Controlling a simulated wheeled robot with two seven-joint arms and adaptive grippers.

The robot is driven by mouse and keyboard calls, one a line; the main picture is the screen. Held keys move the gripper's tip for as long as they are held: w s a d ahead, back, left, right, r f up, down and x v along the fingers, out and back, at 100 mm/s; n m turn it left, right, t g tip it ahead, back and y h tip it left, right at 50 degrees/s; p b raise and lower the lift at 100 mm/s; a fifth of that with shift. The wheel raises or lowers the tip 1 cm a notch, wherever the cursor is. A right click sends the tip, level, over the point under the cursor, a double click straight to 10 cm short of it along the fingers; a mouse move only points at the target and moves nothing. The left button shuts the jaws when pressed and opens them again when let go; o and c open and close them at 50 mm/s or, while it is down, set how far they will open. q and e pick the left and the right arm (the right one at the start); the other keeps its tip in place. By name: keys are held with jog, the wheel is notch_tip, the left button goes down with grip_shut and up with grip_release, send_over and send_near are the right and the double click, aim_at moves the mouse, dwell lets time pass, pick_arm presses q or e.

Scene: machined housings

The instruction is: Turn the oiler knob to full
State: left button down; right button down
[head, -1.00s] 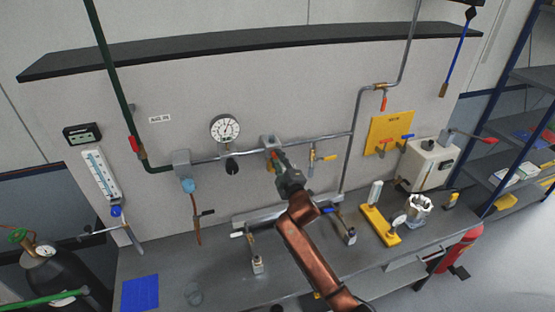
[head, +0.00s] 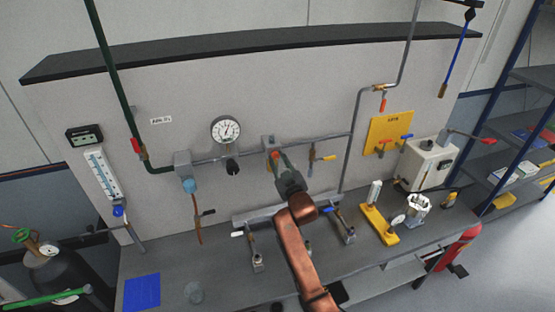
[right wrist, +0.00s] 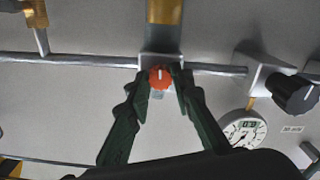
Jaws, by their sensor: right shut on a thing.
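The oiler knob (right wrist: 160,77) is a small orange-red dial with a white pointer mark, which points up in the right wrist view. It sits on a pale grey block on the wall pipe; the block (head: 268,142) also shows in the head view. My right gripper (right wrist: 162,80) has its green fingers on both sides of the knob and is shut on it. In the head view the gripper (head: 279,161) covers most of the knob. My left gripper is not in view.
A black knob (right wrist: 296,93) and a round gauge (right wrist: 243,132) sit beside the oiler on the wall. A dark shelf (head: 230,50) runs above.

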jog(key=shift+f+m, duration=0.2)
jog(key=shift+m, duration=0.4)
jog(key=c, duration=2)
grip_release()
jog(key=shift+c, duration=0.2)
jog(key=o, duration=0.3)
jog(key=shift+r, duration=0.15)
jog(key=v, duration=1.2)
